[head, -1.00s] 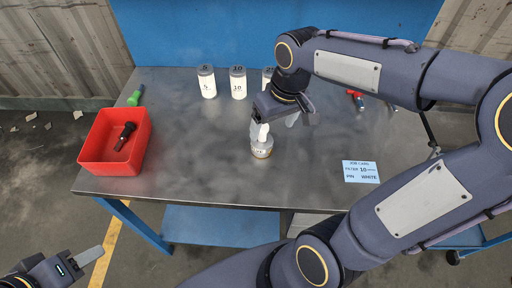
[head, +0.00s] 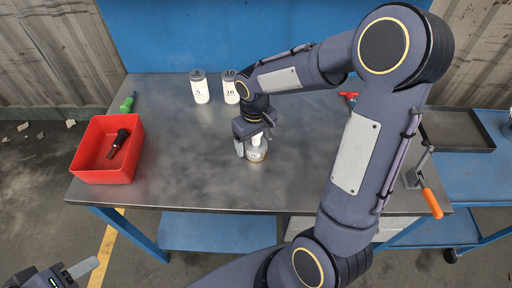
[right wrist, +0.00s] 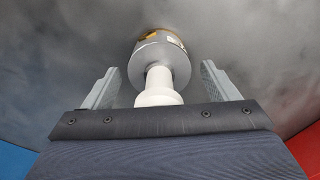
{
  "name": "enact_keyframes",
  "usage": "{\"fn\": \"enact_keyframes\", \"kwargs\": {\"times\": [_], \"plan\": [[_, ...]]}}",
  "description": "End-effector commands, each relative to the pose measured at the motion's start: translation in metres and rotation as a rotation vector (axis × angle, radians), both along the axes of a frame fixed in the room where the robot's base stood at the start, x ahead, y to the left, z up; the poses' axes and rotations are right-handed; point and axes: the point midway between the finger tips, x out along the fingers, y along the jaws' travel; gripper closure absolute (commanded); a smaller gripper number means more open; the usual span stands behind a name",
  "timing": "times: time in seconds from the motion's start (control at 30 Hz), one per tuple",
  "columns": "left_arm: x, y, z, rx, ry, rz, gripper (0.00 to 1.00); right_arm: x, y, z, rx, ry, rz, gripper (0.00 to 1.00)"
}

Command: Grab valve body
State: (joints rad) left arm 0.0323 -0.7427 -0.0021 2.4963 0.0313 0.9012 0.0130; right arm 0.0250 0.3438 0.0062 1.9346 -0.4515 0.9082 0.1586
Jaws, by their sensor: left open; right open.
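The valve body (head: 257,153) stands upright near the middle of the grey table. It is a short metal cylinder with a white neck and a yellowish mark. My right gripper (head: 254,139) is over it from behind, pointing down, and partly hides its top. In the right wrist view the valve body (right wrist: 161,52) has its white neck between the two open fingers of the right gripper (right wrist: 161,78). A gap shows on each side, so the fingers do not touch it. My left gripper (head: 84,267) is low at the left, off the table, only partly in view.
A red bin (head: 90,165) with a dark-handled tool (head: 119,142) stands at the table's left. White canisters (head: 200,88) and a green-handled tool (head: 128,103) are at the back. An orange-handled lever (head: 431,202) is at the right edge. The table left of the valve body is clear.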

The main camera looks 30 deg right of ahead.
Motion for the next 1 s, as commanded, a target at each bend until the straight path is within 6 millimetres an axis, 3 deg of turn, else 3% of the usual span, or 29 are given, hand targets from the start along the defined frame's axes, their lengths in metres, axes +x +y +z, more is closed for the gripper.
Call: {"fn": "enact_keyframes", "kwargs": {"times": [0.17, 0.67, 1.0], "plan": [[0.0, -0.0001, -0.0001, 0.0, 0.0, 0.0, 0.54, 0.0001, -0.0002, -0.0002, 0.0, -0.001, 0.0, 0.19], [0.0, -0.0001, -0.0001, 0.0, 0.0, 0.0, 0.54, 0.0001, -0.0002, 0.0003, 0.0, -0.001, 0.0, 0.82], [0.0, -0.0001, 0.0001, 0.0, 0.0, 0.0, 0.54, 0.0009, -0.0002, 0.0044, -0.001, -0.004, 0.0, 0.82]]}}
